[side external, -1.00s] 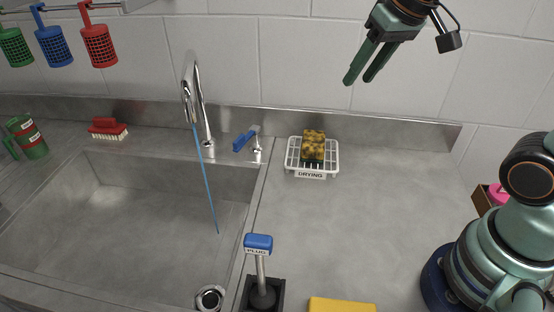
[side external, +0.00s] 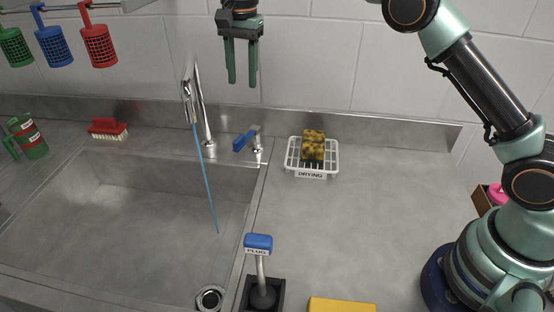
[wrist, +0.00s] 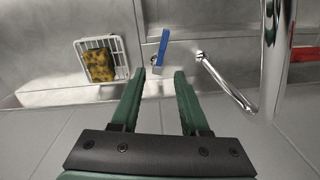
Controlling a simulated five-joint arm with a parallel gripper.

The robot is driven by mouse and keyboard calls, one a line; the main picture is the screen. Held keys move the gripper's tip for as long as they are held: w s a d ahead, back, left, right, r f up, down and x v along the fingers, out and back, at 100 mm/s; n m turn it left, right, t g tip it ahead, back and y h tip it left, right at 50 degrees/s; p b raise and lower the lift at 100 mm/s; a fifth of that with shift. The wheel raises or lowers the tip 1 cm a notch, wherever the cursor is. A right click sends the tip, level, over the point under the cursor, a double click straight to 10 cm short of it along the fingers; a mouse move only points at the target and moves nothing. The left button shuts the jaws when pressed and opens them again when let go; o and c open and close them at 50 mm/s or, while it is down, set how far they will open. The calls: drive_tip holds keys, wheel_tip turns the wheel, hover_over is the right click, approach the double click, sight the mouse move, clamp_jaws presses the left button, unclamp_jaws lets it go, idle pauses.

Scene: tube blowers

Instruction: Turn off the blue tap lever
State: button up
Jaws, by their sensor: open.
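The blue tap lever (side external: 244,140) sits on a small chrome valve body behind the sink's right rim, right of the tall chrome faucet (side external: 203,110). A thin blue stream of water (side external: 205,180) runs from the spout down into the sink. My gripper (side external: 242,84) is open and empty, pointing down, well above the lever and apart from it. In the wrist view the lever (wrist: 163,47) lies just beyond and between my two green fingertips, and the faucet (wrist: 270,60) stands to its right.
A white drying rack (side external: 312,172) with a yellow-black sponge (side external: 313,145) stands right of the lever. A red brush (side external: 108,128) lies left of the faucet. The counter to the right is mostly clear.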

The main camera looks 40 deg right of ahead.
sight(239, 138)
drive_tip(key=shift+m+g, duration=0.3)
drive_tip(key=shift+m, duration=0.3)
drive_tip(key=f, duration=0.5)
drive_tip(key=a+f, duration=0.1)
drive_tip(key=f, duration=0.4)
drive_tip(key=w+f, duration=0.1)
drive_tip(key=f, duration=0.4)
drive_tip(key=shift+a+f, duration=0.3)
drive_tip(key=shift+a, duration=0.1)
clamp_jaws()
